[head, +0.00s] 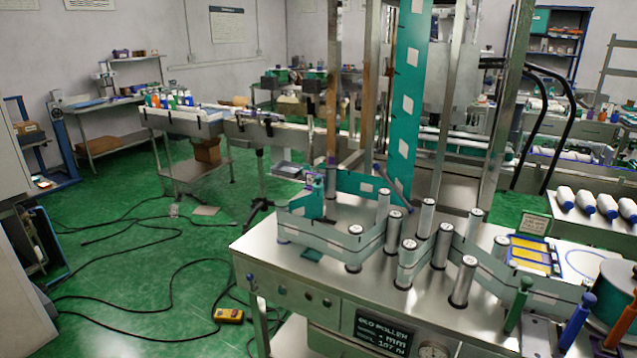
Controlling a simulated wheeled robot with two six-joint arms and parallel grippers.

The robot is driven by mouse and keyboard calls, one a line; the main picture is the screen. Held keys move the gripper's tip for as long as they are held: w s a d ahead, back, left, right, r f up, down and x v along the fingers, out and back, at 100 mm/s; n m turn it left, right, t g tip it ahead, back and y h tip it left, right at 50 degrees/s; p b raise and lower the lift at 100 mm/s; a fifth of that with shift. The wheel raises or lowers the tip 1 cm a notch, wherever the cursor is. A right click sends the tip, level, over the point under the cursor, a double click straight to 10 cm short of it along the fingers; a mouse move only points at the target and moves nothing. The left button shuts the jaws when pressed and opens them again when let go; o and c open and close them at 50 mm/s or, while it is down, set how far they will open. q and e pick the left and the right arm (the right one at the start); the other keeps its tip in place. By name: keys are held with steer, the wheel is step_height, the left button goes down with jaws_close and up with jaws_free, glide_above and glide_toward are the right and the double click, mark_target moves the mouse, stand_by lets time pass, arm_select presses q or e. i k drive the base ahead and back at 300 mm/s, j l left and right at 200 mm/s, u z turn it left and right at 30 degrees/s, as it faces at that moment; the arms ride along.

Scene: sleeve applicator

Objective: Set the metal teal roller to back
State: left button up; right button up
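Several upright silver metal rollers stand on the steel machine table (265,250), among them a front right one (463,283), a front middle one (405,265) and a front left one (353,250). A pale teal band (320,236) winds among them. A dark green upright handle (518,304) and a blue one (577,321) stand at the front right. I cannot tell which piece is the metal teal roller. Neither of my grippers shows.
A teal film (405,90) with white labels hangs between metal posts behind the rollers. A teal reel (612,290) sits at the right edge. White bottles (587,203) lie on a side table. Black cables and a yellow box (228,315) lie on the green floor.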

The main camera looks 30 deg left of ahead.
mark_target(317, 186)
steer(key=i+j, duration=0.3)
steer(key=j, duration=0.15)
steer(key=i+j, duration=0.3)
steer(key=j, duration=0.2)
steer(key=i+j, duration=0.3)
steer(key=j, duration=0.15)
steer(key=j+u, duration=0.05)
